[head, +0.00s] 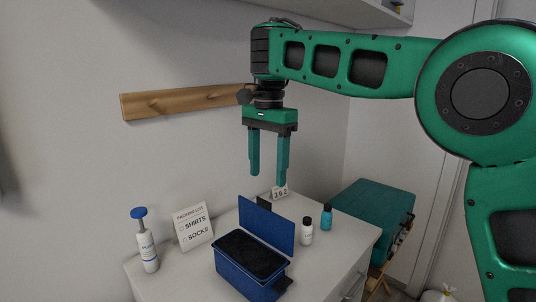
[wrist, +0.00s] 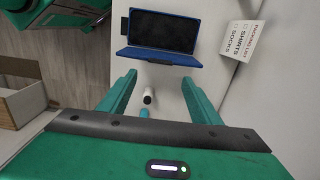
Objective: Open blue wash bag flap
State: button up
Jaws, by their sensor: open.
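The blue wash bag (head: 235,281) stands on the white cabinet top. Its flap (head: 266,226) stands raised, roughly upright, along the back edge, and the dark interior shows. In the wrist view the bag (wrist: 193,33) shows its dark inside, with the flap (wrist: 158,57) seen edge-on along the near side. A dark tab sticks out at one end of the bag. My gripper (head: 268,176) points down with its fingers apart and empty, above and behind the bag, touching nothing. Its two fingers also show in the wrist view (wrist: 158,85).
A white pump bottle (head: 148,248) and a packing list card (head: 193,228) stand left of the bag. A small white bottle (head: 306,232) and a blue bottle (head: 326,217) stand to its right. A green case (head: 372,214) stands right of the cabinet. A wooden rail (head: 185,101) is on the wall.

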notch_tip(320, 180, up, 4)
send_over(261, 209)
jog(key=w+d, duration=0.2)
jog(key=shift+s+a+r, duration=0.2)
jog(key=shift+s, duration=0.05)
